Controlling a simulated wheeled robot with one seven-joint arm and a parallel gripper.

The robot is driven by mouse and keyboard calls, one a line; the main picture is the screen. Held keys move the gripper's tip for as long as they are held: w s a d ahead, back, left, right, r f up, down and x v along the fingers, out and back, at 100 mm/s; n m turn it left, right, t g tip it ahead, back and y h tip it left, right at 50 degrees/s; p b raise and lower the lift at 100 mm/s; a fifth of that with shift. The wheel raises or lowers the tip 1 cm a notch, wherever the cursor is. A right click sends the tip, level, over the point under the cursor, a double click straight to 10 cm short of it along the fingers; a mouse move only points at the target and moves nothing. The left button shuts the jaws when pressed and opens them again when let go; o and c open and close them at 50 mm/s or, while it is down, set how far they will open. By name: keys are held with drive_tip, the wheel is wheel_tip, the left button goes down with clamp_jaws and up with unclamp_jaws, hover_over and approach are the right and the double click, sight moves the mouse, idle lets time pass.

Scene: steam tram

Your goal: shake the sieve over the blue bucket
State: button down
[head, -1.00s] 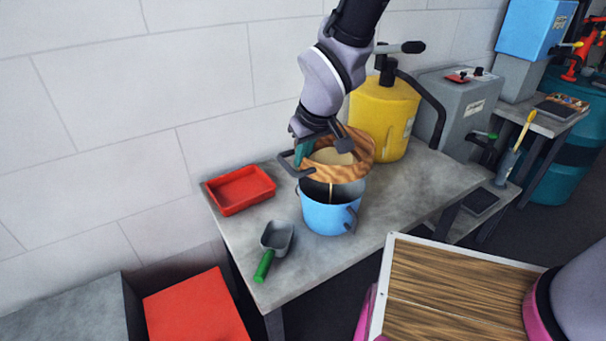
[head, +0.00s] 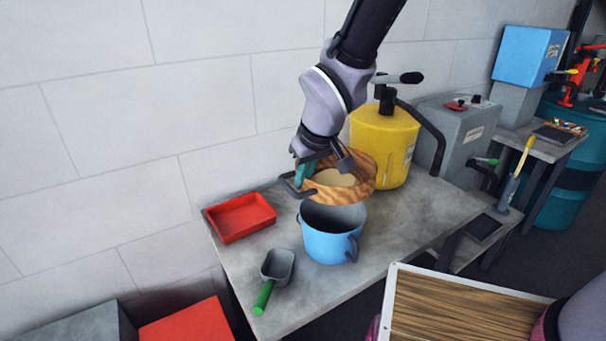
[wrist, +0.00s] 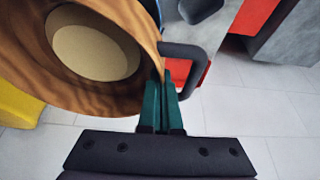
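The sieve (head: 366,181) has a round wooden rim and a dark handle loop. It is held in the air above the blue bucket (head: 328,243), a little toward the back. Pale material lies inside the sieve. My gripper (head: 301,181) is shut at the sieve's rim near the handle. In the wrist view, the teal fingers of my gripper (wrist: 162,105) are close together at the edge of the sieve (wrist: 135,30). The bucket stands upright on the grey table (head: 375,240), and its inside looks dark.
A red tray (head: 240,218) lies at the table's left, with a green-handled scoop (head: 275,275) in front of it. A yellow canister (head: 383,140) stands close behind the sieve. A grey machine (head: 460,130) stands to its right. The table's front right is bare.

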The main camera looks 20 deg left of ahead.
sight(314, 196)
wheel_tip(314, 196, down, 6)
idle(1.3)
drive_tip(key=shift+f, duration=0.1)
drive_tip(key=shift+a, duration=0.1)
drive_tip(key=shift+d, duration=1.1)
drive_tip(key=shift+a+r, duration=0.3)
drive_tip(key=shift+r, duration=0.5)
drive_tip(key=shift+a+r, duration=0.3)
drive_tip(key=shift+r, duration=0.55)
drive_tip(key=shift+a+r, duration=0.3)
drive_tip(key=shift+r, duration=0.5)
idle(1.0)
drive_tip(key=shift+w, duration=0.1)
idle(0.4)
